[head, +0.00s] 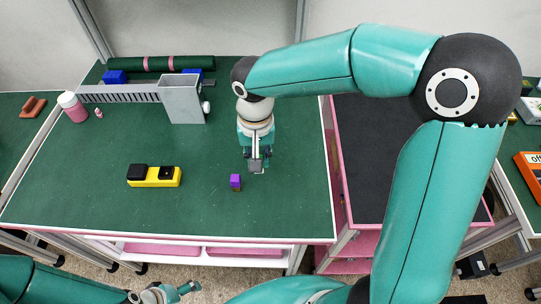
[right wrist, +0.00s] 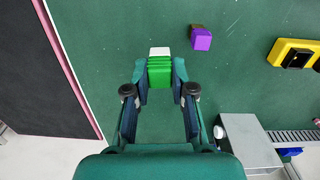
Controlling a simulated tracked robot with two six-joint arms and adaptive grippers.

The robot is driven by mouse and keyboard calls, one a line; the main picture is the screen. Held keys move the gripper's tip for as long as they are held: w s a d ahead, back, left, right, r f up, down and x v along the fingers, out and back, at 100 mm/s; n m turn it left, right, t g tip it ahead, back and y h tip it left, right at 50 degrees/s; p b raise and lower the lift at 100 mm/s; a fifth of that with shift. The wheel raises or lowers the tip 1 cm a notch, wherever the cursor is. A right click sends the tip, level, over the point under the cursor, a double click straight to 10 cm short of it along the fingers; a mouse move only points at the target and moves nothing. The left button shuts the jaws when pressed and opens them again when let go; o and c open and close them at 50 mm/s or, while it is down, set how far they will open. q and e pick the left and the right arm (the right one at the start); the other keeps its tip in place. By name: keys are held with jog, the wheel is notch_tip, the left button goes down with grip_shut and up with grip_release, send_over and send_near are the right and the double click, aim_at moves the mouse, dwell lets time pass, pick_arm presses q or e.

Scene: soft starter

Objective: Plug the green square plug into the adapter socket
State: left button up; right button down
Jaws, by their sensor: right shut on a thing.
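The green square plug (right wrist: 159,72), with a white end, is in the right wrist view, between the fingertips of my right gripper (right wrist: 160,76), which is shut on it. In the head view my right gripper (head: 256,163) points down over the green table, and the plug's green part cannot be made out. The yellow adapter (head: 165,183) with black parts lies on the table to the left, apart from the gripper. It also shows at the right edge of the right wrist view (right wrist: 285,52). My left gripper (head: 168,293) is at the bottom edge, far from both; its opening is unclear.
A purple block (head: 236,180) stands on the table between the adapter and my right gripper. A grey box (head: 182,100) with a slotted rail, blue blocks, a dark green roll and a pink bottle (head: 73,107) are at the back. The table's front middle is mostly clear.

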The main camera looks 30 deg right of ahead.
jog(key=w+a, duration=0.1)
jog(key=a, duration=0.1)
jog(key=w+a+p, duration=0.1)
jog(key=w+a, duration=0.1)
jog(key=shift+a, duration=0.2)
jog(key=w+a+p, duration=0.5)
jog(key=w+a, duration=0.6)
jog(key=a, duration=0.5)
jog(key=shift+w+a+p, duration=0.15)
jog(key=shift+w+p, duration=0.25)
dwell(0.3)
jog(key=shift+m, duration=0.3)
jog(key=shift+f, duration=0.2)
